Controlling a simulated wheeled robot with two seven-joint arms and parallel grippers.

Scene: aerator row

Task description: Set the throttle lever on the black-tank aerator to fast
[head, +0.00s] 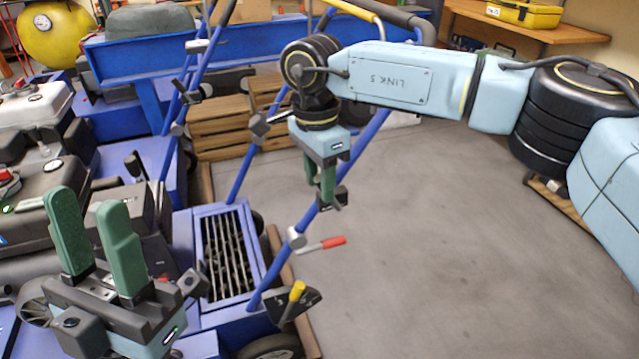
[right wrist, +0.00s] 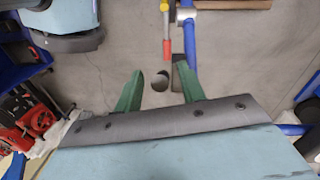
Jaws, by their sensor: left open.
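The black-tank aerator's dark tank (head: 38,180) is at the left in the head view, with blue frame and handlebar (head: 312,215) reaching right. A lever with a red grip (head: 325,244) sticks out from the handlebar. A yellow-knobbed lever (head: 297,291) stands on a black bracket (head: 290,308) lower down. I cannot tell which is the throttle, nor read its marks. My right gripper (head: 325,200) points down beside the handlebar. In the right wrist view its fingers (right wrist: 160,85) are apart, with a small dark round part between or below them. My left gripper (head: 88,205) is open, fingers up.
A white-tank machine (head: 35,105) stands behind at the left, its blue handlebar (head: 255,140) rising near wooden crates (head: 215,135). A yellow case (head: 525,14) lies on a wooden bench (head: 560,32). The grey floor (head: 430,250) at the right is mostly clear.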

